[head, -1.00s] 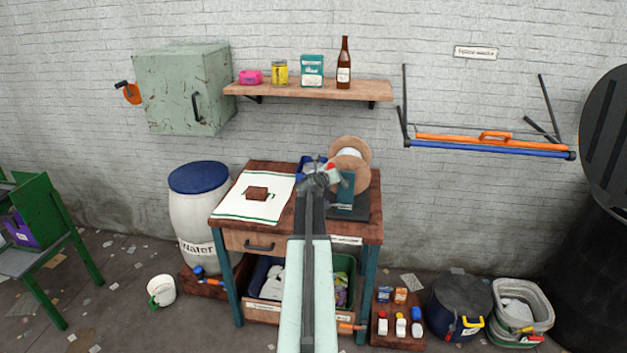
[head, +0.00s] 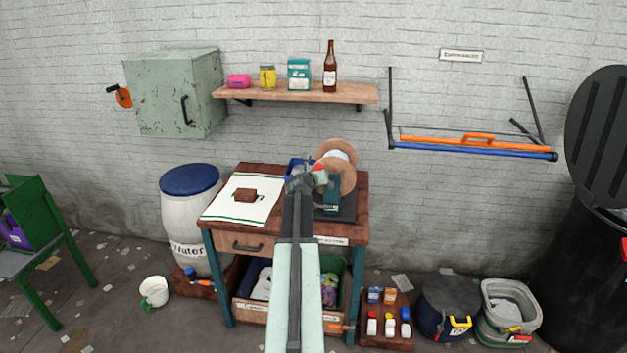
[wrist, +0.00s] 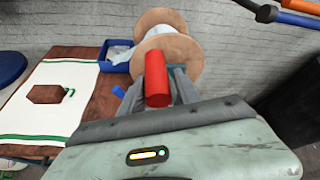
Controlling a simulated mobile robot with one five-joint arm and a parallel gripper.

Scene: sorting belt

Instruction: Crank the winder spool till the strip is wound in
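The winder spool (head: 349,179) has wooden flanges and stands at the right back of the workbench. A pale strip (head: 338,156) shows between its flanges; how much is wound cannot be seen. Its red crank handle (head: 319,167) points towards me. In the wrist view the spool (wrist: 163,18) is behind the red handle (wrist: 157,80). My gripper (head: 305,177) is at the handle, and in the wrist view the grey fingers (wrist: 157,90) lie on both sides of it. Whether they press on it I cannot tell. The spool's base (head: 335,205) is partly hidden by my arm.
A blue bin (head: 297,168) is beside the spool. A shelf (head: 350,94) hangs above. A wall rack (head: 475,150) is at the right.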

